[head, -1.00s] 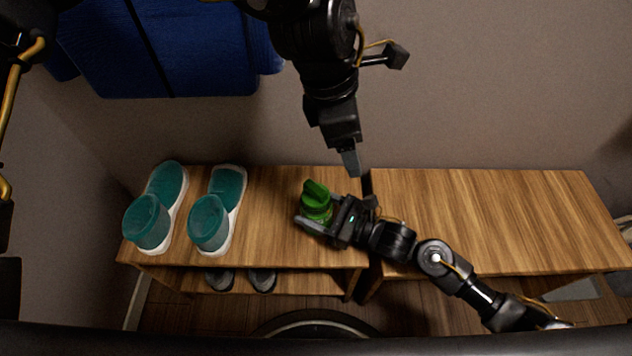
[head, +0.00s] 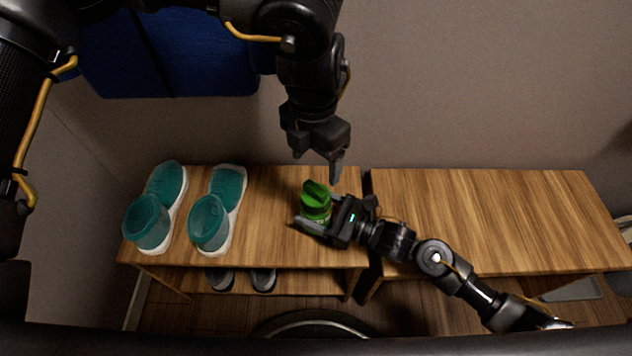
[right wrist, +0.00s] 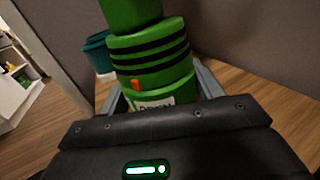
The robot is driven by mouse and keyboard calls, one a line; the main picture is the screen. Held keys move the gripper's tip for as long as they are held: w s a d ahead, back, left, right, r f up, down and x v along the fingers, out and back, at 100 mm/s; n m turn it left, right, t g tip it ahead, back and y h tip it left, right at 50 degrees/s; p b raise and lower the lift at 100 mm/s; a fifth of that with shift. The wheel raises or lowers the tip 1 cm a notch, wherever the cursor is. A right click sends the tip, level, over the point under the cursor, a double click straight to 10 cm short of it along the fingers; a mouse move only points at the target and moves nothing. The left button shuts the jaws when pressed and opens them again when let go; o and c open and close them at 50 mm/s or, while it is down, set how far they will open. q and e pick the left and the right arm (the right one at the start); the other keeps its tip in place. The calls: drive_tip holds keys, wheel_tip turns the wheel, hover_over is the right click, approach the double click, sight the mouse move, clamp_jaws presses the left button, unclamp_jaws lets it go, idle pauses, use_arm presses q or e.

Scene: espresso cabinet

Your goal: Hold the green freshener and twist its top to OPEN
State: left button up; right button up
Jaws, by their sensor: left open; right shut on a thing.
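The green freshener (head: 316,202) stands upright on the left wooden cabinet, with a ridged knob on top. My right gripper (head: 318,221) is shut around its lower body from the right. In the right wrist view, the freshener (right wrist: 150,60) shows black bands, a small orange mark and a pale label whose lettering is partly hidden by the gripper. The fingers lie on both sides of it. The knob is mostly cut off at the top of that view. My left gripper (head: 317,164) is open and points down, above and slightly behind the knob, apart from it.
Dark shoes (head: 262,279) sit on the shelf below. The right cabinet top (head: 490,220) is clear. A blue item (head: 190,55) hangs on the wall behind.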

sight(316, 186)
use_arm(q)
wheel_tip(316, 186, down, 8)
drive_tip(key=shift+d+r, duration=0.1)
idle(0.4)
